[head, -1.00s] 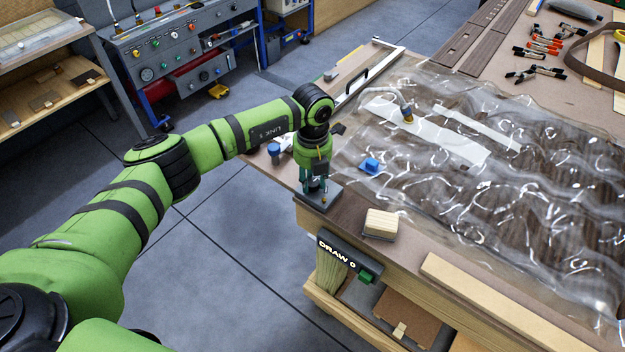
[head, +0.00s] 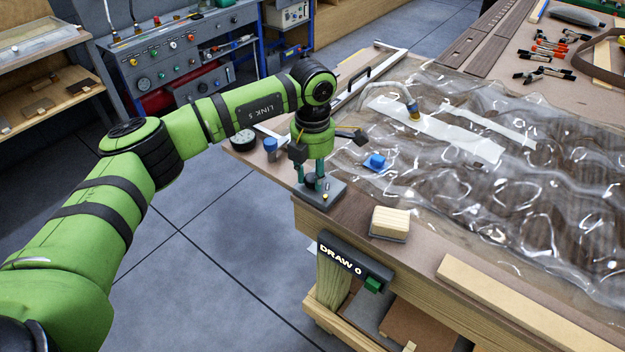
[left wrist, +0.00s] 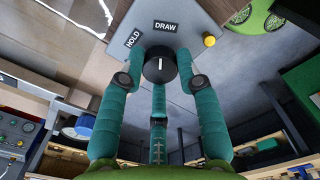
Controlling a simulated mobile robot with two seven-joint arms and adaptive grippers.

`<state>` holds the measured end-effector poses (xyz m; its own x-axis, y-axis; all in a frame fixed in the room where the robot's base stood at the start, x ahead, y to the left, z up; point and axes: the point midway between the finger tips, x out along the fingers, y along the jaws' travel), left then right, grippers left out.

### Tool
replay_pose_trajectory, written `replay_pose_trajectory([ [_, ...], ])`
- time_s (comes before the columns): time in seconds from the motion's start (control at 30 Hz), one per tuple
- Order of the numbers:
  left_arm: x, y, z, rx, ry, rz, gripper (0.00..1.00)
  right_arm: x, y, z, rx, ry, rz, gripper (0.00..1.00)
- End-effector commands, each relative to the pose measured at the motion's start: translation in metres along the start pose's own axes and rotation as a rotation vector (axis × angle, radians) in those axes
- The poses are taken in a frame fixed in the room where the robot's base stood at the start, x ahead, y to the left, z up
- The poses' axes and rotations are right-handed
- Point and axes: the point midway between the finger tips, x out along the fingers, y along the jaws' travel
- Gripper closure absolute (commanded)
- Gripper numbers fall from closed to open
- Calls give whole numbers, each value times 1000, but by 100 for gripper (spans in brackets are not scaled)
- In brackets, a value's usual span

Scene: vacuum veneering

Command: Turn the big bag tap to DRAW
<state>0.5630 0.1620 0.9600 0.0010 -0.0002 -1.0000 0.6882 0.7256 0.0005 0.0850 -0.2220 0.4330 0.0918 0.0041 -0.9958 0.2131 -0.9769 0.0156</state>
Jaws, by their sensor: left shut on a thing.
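The tap's round black knob (left wrist: 160,65) sits on a grey plate (left wrist: 195,18) with the labels HOLD and DRAW, seen in the left wrist view. The knob's white pointer line aims up the picture, roughly at DRAW (left wrist: 165,26) and away from HOLD (left wrist: 133,38). My left gripper (left wrist: 160,78) has its teal fingers closed around the knob. In the head view my left gripper (head: 318,180) points down onto the plate (head: 328,194) at the table's near left corner, and the knob is mostly hidden by the fingers. My right gripper is not in view.
A clear bag (head: 540,190) covers much of the table, with a blue fitting (head: 375,163) on it. A pale block (head: 390,222) and a DRAW 0 display (head: 343,259) are near the corner. A round gauge (head: 243,140) and a blue-capped item (head: 270,148) stand left of the gripper.

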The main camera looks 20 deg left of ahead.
Motion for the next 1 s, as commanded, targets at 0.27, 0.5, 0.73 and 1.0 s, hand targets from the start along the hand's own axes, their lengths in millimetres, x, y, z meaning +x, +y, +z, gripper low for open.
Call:
replay_pose_trajectory([
  [0.27,2,0,-1,104,3,-1,98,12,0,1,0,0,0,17],
  [0.5,1,-1,-1,130,3,-1,98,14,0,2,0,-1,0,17],
  [0.73,1,-1,-1,131,3,-2,98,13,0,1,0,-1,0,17],
  [1.0,1,-1,0,130,2,-1,42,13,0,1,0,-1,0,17],
])
